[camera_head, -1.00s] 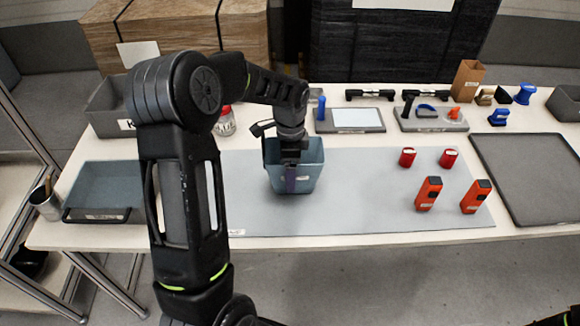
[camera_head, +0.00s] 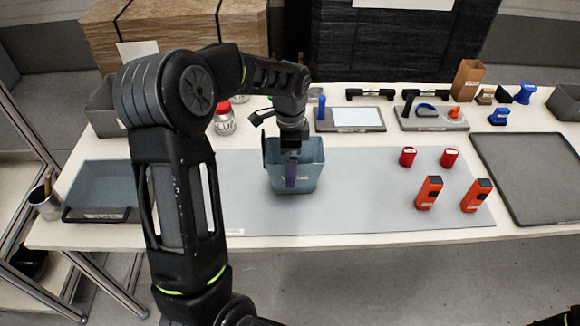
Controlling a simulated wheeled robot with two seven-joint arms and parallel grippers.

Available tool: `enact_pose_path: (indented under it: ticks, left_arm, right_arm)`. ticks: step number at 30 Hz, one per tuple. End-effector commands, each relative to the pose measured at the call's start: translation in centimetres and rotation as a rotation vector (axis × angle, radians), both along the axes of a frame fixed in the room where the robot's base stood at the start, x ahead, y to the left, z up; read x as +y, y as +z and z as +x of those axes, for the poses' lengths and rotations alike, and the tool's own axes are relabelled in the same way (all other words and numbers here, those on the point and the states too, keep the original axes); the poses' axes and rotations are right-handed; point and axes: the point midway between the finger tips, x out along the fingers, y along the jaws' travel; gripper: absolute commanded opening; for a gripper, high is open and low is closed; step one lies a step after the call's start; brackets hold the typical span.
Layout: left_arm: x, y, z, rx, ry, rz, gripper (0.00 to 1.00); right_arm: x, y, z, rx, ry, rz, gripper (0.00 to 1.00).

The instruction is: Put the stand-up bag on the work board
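A brown, upright, open-topped bag (camera_head: 467,80), which looks like the stand-up bag, stands at the back right of the table. A large flat grey mat (camera_head: 370,215), possibly the work board, covers the middle of the table. My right gripper is out of view.
Two red cans (camera_head: 407,157) and two orange devices (camera_head: 428,193) stand on the mat's right. A dark flat tray (camera_head: 530,175) lies at right, a blue-grey tray (camera_head: 100,190) at left. Blue tools (camera_head: 500,117) lie near the bag. The mat's front middle is clear.

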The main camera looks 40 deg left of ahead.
Motion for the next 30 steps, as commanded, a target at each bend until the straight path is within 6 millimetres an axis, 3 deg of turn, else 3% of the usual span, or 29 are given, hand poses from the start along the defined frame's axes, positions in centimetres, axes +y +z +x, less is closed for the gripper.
enact_pose_path:
  ticks: [6,13,30]
  left_arm:
    - [0.1,4.7,0.1,-0.006,0.001,0.002,1.0]
    - [0.0,8.4,0.1,-0.004,0.0,0.0,1.0]
    - [0.0,9.2,0.0,-0.001,0.0,0.001,1.0]
  right_arm:
    - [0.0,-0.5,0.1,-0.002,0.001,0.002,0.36]
    - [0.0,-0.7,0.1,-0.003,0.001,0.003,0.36]
    - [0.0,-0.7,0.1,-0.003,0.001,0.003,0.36]
